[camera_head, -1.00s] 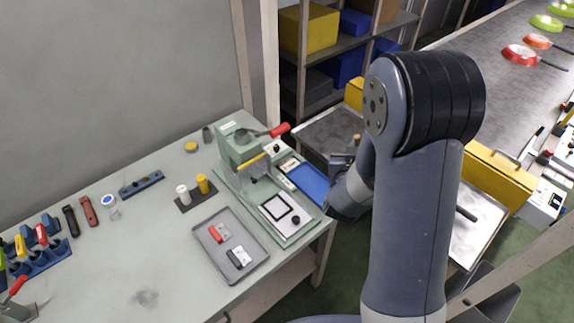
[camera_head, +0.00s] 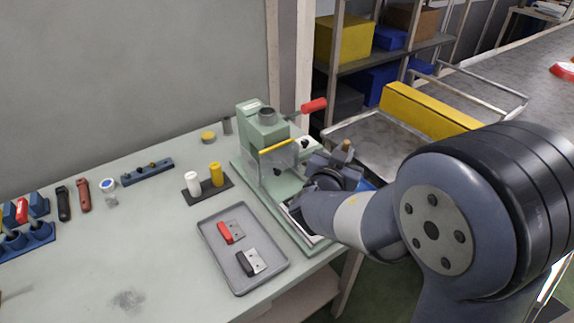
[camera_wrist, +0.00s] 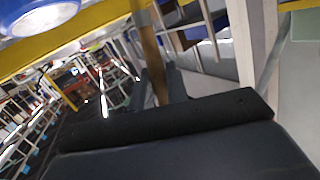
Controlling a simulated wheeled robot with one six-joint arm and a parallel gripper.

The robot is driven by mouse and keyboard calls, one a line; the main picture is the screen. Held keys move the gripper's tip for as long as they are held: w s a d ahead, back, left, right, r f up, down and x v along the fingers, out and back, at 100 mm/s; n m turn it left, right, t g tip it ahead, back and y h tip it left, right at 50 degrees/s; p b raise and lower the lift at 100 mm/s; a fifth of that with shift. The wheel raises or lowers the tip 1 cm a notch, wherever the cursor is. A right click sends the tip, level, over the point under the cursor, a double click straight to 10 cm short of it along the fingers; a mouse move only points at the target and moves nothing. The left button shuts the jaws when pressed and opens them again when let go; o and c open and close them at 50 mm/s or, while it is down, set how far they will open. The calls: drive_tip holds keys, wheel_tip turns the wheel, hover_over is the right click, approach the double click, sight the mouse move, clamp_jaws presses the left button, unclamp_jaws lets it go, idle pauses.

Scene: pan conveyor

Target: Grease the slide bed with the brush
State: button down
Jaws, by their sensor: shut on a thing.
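My gripper (camera_head: 338,160) is shut on the brush, whose wooden handle (camera_head: 347,146) sticks up from the jaws. The handle also shows between the fingers in the wrist view (camera_wrist: 150,50). The brush's bristles are not visible. The green press (camera_head: 268,140), with a red-handled lever (camera_head: 313,105), stands at the right end of the bench. Its slide bed (camera_head: 300,228) runs toward the front, and my wrist and forearm hide much of it. My gripper is over or beside the bed; I cannot tell whether the brush touches it.
A grey tray (camera_head: 210,235) with a red-handled and a black-handled piece lies left of the press. A dark holder with a white and a yellow cylinder (camera_head: 216,174) stands behind it. A metal cart with a yellow box (camera_head: 430,108) is beyond the bench's right end.

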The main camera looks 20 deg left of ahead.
drive_tip(key=s+a+r+y+b, duration=0.25)
drive_tip(key=s+a, duration=0.35)
drive_tip(key=a, duration=0.6)
drive_tip(key=shift+m, duration=0.4)
drive_tip(key=shift+s+f+b, duration=0.1)
drive_tip(key=shift+f+b, duration=0.25)
drive_tip(key=shift+f, duration=3.8)
drive_tip(key=shift+b, duration=1.05)
drive_tip(key=shift+f+b, duration=0.85)
drive_tip(key=shift+b, duration=1.05)
drive_tip(key=shift+d, duration=0.15)
drive_tip(key=shift+w+d+f+b, duration=0.1)
drive_tip(key=shift+w+d+b, duration=0.2)
drive_tip(key=shift+b, duration=0.5)
drive_tip(key=shift+w+d+b, duration=0.2)
drive_tip(key=shift+w+b, duration=0.15)
drive_tip(key=shift+b, duration=0.1)
drive_tip(key=shift+d, duration=0.1)
